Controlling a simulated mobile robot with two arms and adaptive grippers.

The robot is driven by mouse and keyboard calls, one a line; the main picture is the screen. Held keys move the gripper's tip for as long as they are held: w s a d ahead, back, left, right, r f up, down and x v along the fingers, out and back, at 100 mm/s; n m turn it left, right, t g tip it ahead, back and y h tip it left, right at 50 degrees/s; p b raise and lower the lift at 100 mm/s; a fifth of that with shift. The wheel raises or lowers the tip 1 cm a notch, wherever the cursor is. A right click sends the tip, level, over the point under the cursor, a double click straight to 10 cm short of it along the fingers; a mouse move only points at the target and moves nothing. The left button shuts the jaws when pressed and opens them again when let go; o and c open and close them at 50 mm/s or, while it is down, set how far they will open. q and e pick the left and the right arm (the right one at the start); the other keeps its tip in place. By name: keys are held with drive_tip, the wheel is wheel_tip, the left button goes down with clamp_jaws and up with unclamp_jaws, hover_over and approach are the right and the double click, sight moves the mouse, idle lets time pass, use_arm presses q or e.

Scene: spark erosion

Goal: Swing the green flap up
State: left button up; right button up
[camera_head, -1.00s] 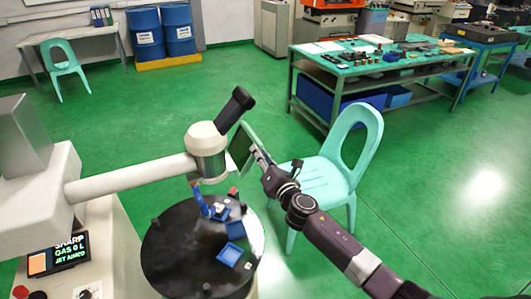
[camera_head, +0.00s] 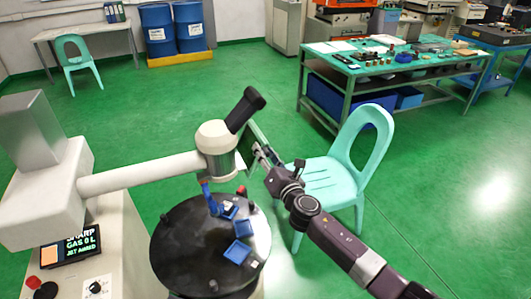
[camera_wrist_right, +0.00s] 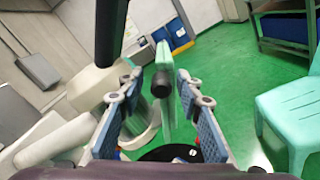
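In the right wrist view the flap (camera_wrist_right: 163,55) shows nearly edge-on, with a round black knob (camera_wrist_right: 161,85) facing the camera. My right gripper (camera_head: 258,155) is at the flap's right side. In the wrist view its fingers (camera_wrist_right: 160,92) are spread, one on each side of the knob and flap. I see gaps on both sides, but whether a finger touches is unclear. My left gripper is not in view.
A round black table (camera_head: 175,250) with blue parts (camera_head: 237,252) stands below the head. A turquoise chair (camera_head: 335,172) stands close to my right arm. A workbench (camera_head: 400,62) is farther back. Green floor (camera_head: 190,110) is free behind the head.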

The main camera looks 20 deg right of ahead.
drive_tip(key=shift+s, duration=0.15)
drive_tip(key=s, duration=1.1)
drive_tip(key=shift+s+d, duration=0.2)
drive_tip(key=shift+s, duration=0.15)
drive_tip(key=s+d+f+m+g+h+b, duration=0.1)
drive_tip(key=s+d+f+m+g, duration=0.15)
drive_tip(key=f, duration=0.85)
drive_tip(key=s+d+f+m+g+b, duration=0.1)
drive_tip(key=s+f+m+g, duration=0.2)
drive_tip(key=f, duration=0.7)
drive_tip(key=s+d+f+m+g+h, duration=0.15)
drive_tip(key=f+m, duration=0.35)
drive_tip(key=f, duration=0.6)
drive_tip(key=s+f+m+g+b, duration=0.2)
drive_tip(key=s+f+m+g, duration=0.35)
drive_tip(key=s+f, duration=1.25)
drive_tip(key=s+a+f+m+g, duration=0.1)
drive_tip(key=s+a+f+m, duration=0.1)
drive_tip(key=s+f, duration=0.3)
drive_tip(key=s+a+f+m+g+y+b, duration=0.1)
drive_tip(key=s+f+m, duration=0.3)
drive_tip(key=s, duration=0.9)
drive_tip(key=s+a+f+m+g+y, duration=0.1)
drive_tip(key=s+a+f+m, duration=0.3)
drive_tip(key=s, duration=0.5)
drive_tip(key=shift+s+f+m+g, duration=0.35)
drive_tip(key=shift+f+m+g, duration=0.25)
drive_tip(key=shift+f+g, duration=0.2)
